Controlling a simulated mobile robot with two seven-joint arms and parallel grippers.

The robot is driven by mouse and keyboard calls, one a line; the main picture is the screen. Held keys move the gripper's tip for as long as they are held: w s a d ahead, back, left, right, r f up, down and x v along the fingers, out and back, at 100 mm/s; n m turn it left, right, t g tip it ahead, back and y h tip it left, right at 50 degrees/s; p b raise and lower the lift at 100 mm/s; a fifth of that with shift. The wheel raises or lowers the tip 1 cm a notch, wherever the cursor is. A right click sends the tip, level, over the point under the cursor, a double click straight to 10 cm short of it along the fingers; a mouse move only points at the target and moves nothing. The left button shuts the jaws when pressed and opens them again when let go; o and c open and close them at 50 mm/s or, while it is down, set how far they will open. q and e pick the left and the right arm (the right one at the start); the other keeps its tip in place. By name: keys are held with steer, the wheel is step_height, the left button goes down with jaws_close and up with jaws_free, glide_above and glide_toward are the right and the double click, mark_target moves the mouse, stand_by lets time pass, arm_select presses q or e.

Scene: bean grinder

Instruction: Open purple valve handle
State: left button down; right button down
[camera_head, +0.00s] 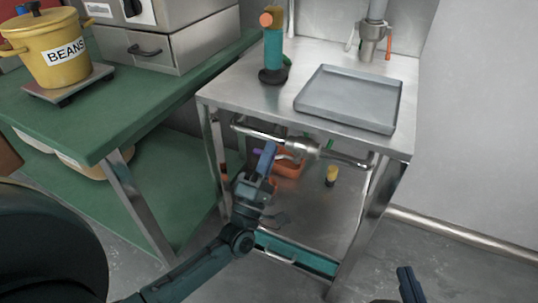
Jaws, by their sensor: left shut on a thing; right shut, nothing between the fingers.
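Only a small purple piece of the valve handle (258,151) shows under the metal table, beside the metal pipe (304,146). Most of the handle is hidden behind my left gripper. My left gripper (267,158) reaches up to the pipe from below, with its blue fingers shut on the purple valve handle. How far the handle is turned cannot be told. My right gripper (410,285) is at the bottom right edge, shut and empty, well away from the pipe.
The metal table (228,90) holds a grey tray (348,96) and a teal grinder (273,50). An orange container (290,168) and a yellow-topped object (331,175) are below the pipe. A green table (150,103) with a yellow beans pot (52,52) stands left.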

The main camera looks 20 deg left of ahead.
stand_by(0.4)
arm_select(q)
steer(key=c, duration=1.5)
jaws_free()
